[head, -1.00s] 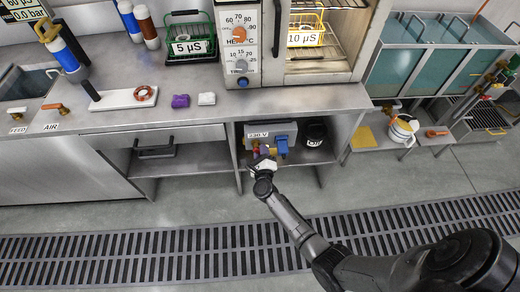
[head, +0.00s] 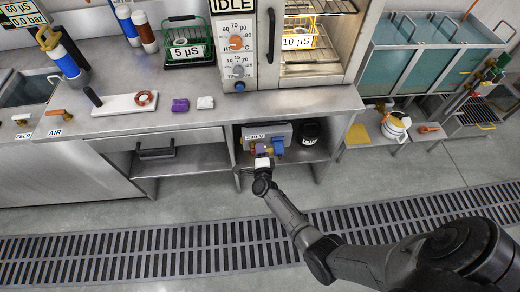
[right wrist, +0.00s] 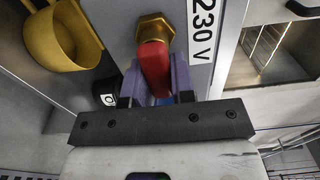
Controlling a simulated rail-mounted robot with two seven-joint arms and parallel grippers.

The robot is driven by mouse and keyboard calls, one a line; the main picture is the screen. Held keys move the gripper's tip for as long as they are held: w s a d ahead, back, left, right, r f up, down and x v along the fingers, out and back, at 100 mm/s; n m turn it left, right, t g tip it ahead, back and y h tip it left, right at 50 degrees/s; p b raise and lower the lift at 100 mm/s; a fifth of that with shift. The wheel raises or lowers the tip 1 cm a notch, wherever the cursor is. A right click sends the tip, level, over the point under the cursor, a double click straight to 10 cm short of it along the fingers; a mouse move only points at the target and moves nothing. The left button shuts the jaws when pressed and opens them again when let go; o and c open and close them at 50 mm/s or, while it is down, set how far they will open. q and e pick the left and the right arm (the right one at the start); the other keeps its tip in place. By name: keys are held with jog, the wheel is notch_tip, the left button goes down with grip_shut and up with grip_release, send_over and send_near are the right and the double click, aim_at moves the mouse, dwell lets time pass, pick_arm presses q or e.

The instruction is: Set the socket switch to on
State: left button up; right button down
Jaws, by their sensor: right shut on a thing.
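The grey socket box (head: 285,130) with a "230 V" label sits in the open bay under the bench in the head view. A blue socket part (head: 279,147) is on its front. In the right wrist view the switch is a red lever (right wrist: 155,66) on a brass nut, beside the "230 V" label (right wrist: 202,28). My right gripper (right wrist: 154,84) is shut on the red lever, with a purple finger on each side. In the head view the right gripper (head: 262,151) is at the box's front and hides the lever. My left gripper is not in view.
A black pot (head: 309,133) stands right of the box in the bay. The bench top (head: 300,99) overhangs the bay. In the right wrist view a yellow cup-like part (right wrist: 62,45) is left of the lever. The floor before the bench is clear, with a grating (head: 150,256).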

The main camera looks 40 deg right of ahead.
dwell(0.5)
jog(key=c, duration=1)
grip_release()
jog(key=shift+o, duration=0.2)
jog(key=shift+s+a, duration=0.1)
jog(key=shift+s, duration=0.05)
jog(key=p+v, duration=0.2)
jog(key=v, duration=1.1)
jog(key=shift+s+a+p, duration=0.15)
jog(key=shift+s+p, duration=0.05)
jog(key=shift+p, duration=0.1)
